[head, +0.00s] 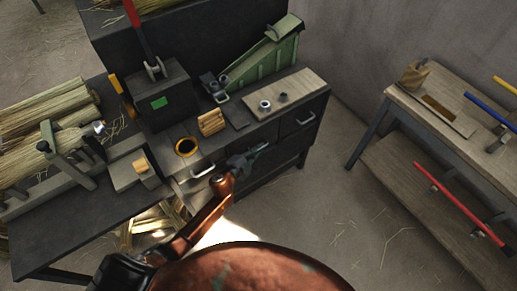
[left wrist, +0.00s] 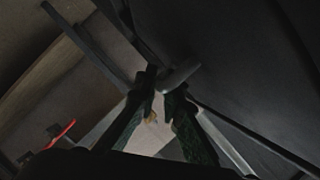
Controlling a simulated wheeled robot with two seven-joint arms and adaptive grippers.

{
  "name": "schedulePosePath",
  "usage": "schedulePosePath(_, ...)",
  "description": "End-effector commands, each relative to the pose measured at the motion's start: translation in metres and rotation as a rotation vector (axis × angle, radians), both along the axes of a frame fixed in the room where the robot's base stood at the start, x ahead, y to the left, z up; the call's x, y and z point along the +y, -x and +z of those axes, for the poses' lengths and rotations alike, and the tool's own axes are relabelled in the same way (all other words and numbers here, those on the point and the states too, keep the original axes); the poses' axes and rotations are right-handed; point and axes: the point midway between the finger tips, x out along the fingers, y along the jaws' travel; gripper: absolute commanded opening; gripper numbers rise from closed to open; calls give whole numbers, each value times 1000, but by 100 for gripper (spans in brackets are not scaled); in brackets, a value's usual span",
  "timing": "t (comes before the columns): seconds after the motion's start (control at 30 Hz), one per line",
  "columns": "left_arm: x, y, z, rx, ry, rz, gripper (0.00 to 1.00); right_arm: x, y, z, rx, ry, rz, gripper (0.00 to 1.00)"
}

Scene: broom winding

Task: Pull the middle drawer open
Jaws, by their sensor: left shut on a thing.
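The dark workbench has a row of drawers under its top in the head view. The middle drawer (head: 264,135) lies between a left drawer with a pale handle (head: 203,171) and a right drawer with a handle (head: 306,119). My left gripper (head: 252,157) is at the middle drawer's front and hides its handle there. In the left wrist view the two fingers (left wrist: 165,95) are shut on a pale grey handle (left wrist: 182,74) against a dark front. No clear gap shows at the middle drawer. My right gripper is not in view.
On the bench top are a wooden block (head: 211,123), a yellow-rimmed round part (head: 187,147) and a pale board (head: 272,96) with small metal rings. A wooden side table (head: 400,93) stands at right. The floor between is clear apart from straw.

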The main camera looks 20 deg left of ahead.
Motion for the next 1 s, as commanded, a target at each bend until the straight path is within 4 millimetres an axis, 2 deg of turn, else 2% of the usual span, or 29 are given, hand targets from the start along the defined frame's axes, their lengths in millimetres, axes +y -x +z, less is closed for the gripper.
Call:
schedulePosePath(0.17, -16, 13, 0, 3, 3, 0, 0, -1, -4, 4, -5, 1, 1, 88)
schedulePosePath(0.27, -32, 26, 0, 4, 5, 1, 0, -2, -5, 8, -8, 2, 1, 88)
schedulePosePath(0.5, -82, 65, -1, 5, 6, 2, 0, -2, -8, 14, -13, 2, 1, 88)
schedulePosePath(0.7, -116, 92, -1, 4, 5, 2, 0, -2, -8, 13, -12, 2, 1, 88)
schedulePosePath(0.83, -132, 103, -1, 4, 3, 1, 0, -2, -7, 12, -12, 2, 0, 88)
schedulePosePath(1.0, -141, 111, -1, 2, 0, 1, 0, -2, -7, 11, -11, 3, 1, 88)
